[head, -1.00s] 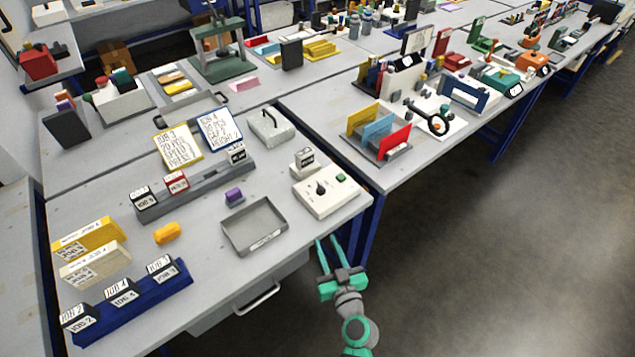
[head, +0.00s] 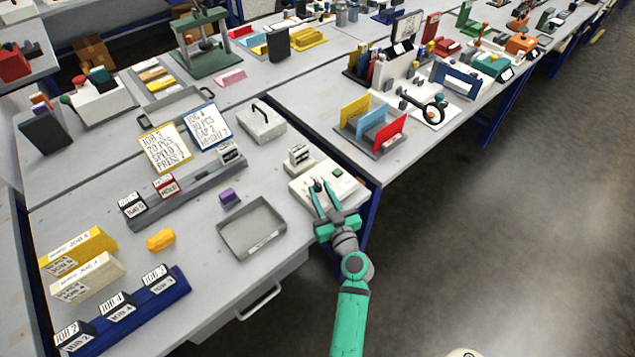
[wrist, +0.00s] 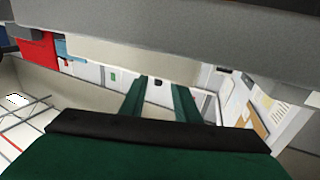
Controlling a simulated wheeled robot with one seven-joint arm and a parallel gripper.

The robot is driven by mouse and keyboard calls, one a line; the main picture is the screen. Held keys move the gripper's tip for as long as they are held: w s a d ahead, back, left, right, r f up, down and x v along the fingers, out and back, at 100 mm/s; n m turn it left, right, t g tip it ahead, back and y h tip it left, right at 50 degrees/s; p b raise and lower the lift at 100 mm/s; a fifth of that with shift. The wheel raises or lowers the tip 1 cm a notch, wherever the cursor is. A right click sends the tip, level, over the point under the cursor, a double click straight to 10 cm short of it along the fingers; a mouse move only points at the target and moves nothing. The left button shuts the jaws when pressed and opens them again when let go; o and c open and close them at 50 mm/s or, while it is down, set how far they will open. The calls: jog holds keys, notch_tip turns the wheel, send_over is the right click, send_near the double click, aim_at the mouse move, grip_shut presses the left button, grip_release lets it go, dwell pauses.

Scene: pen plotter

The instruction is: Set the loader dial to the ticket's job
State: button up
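The white box with a black dial and a green button (head: 337,171), which looks like the loader (head: 345,187), stands at the table's front right corner. The dial (head: 318,186) is partly hidden by my gripper, so its setting cannot be read. My gripper (head: 320,184) is open, its two teal fingers apart over the box at the dial. Whether they touch the dial cannot be told. The fingers also show apart in the wrist view (wrist: 158,82). Behind stand a yellow-edged JOB 3 card (head: 165,149) and a blue-edged JOB 4 card (head: 208,128). Which is the ticket is unclear.
A small counter-like block (head: 299,155) stands behind the dial. An empty grey tray (head: 225,240) lies to the left, with a purple block (head: 230,198) behind it. A blue rack (head: 135,312) holds job-marked blocks. A grey lidded box (head: 262,124) stands farther back.

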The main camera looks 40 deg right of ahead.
aim_at(316, 181)
jog(key=shift+x, duration=2.1)
jog(key=shift+d, duration=0.15)
jog(key=shift+s, duration=0.1)
grip_shut()
jog(key=shift+d+y, duration=0.1)
jog(key=shift+y, duration=0.2)
jog(key=n+y, duration=0.3)
jog(key=y, duration=0.1)
jog(key=shift+t, duration=0.3)
jog(key=shift+n+y, duration=1.5)
jog(key=shift+y, duration=0.8)
jog(key=shift+a+g+y, duration=0.25)
jog(key=shift+g+y, duration=0.05)
jog(key=shift+g, duration=0.1)
